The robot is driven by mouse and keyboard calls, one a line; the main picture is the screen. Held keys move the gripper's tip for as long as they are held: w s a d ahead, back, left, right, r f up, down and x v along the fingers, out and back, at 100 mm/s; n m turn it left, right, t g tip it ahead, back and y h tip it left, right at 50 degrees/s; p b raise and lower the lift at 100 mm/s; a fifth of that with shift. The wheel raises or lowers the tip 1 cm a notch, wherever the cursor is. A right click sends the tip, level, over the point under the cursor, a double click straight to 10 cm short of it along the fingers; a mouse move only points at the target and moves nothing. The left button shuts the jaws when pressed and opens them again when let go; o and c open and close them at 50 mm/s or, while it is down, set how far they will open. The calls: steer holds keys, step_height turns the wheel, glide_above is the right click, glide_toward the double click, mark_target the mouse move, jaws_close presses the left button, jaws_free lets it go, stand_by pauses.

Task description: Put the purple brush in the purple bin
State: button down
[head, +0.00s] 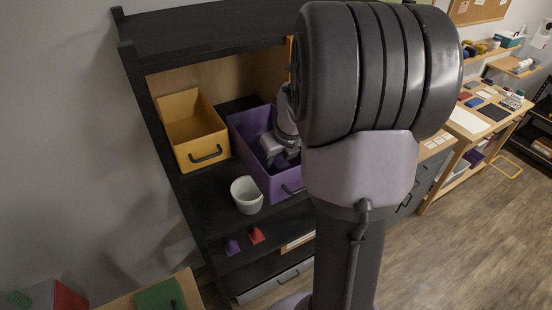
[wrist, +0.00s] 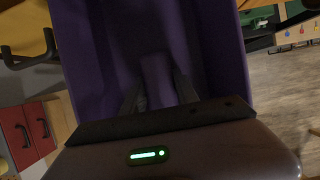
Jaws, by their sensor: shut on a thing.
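The purple bin (head: 285,185) stands on a dark shelf, with a black handle on its front. It also fills the upper middle of the wrist view (wrist: 85,70). My gripper (head: 276,160) reaches into the bin's opening in the head view. In the wrist view my gripper (wrist: 158,95) has two dark fingers shut on a purple thing, the purple brush (wrist: 157,75), inside the bin walls. The brush's far end blends into the dark purple interior, so I cannot tell whether it touches the bin floor. The brush is hidden in the head view.
A yellow bin (head: 180,120) stands left of the purple bin. A white cup (head: 246,195) sits in front of it on the shelf. Purple (head: 232,247) and red (head: 257,235) small pieces lie on a lower shelf. A workbench (head: 470,140) is at right.

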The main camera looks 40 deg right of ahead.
steer(key=c, duration=0.9)
jaws_free()
steer(key=shift+f, duration=0.15)
